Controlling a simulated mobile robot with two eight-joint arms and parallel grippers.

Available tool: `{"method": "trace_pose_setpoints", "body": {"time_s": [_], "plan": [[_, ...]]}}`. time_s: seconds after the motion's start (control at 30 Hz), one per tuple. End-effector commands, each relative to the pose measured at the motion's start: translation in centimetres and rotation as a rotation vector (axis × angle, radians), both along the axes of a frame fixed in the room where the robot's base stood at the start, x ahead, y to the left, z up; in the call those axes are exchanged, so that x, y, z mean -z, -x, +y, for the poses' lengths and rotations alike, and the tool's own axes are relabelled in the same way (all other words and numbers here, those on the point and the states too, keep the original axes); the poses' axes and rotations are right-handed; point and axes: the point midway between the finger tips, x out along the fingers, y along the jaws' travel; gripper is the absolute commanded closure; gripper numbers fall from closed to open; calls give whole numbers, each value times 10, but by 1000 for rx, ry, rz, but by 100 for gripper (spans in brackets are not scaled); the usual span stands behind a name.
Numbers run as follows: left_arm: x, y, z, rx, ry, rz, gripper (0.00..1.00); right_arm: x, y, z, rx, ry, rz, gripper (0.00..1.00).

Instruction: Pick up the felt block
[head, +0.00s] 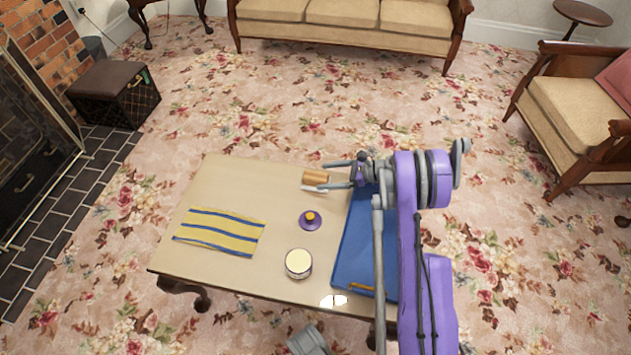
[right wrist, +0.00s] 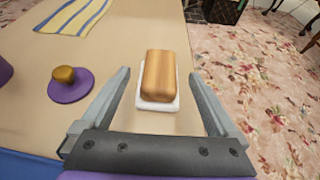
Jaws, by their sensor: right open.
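The felt block (head: 314,177) looks like a wood-brown block on a white base, lying near the far edge of the table. In the right wrist view the block (right wrist: 158,75) lies between the fingers, with its white base (right wrist: 157,105) showing toward me. My right gripper (head: 320,177) is open, with one finger on each side of the block, and neither visibly grips it. I cannot tell how high the fingers are above the tabletop.
The table (head: 210,270) also holds a striped yellow and blue cloth (head: 222,233), a purple disc with an orange knob (head: 311,219), a round cream-topped container (head: 299,263) and a blue mat (head: 362,250) under my right arm. A sofa (head: 340,14) stands beyond.

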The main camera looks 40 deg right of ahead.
Motion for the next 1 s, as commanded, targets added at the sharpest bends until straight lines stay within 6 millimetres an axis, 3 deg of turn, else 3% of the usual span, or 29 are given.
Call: {"method": "trace_pose_setpoints", "body": {"time_s": [0.23, 0.5, 1.0], "plan": [[8, -1, 0, 0, 0, 1, 45, 16, -29, 24, -2, 0, 0, 5], [8, -1, 0, 0, 0, 1, 45, 17, -32, 25, 1, 1, -1, 7], [8, -1, 0, 0, 0, 1, 45, 17, -32, 25, 0, 1, -1, 96]]}}
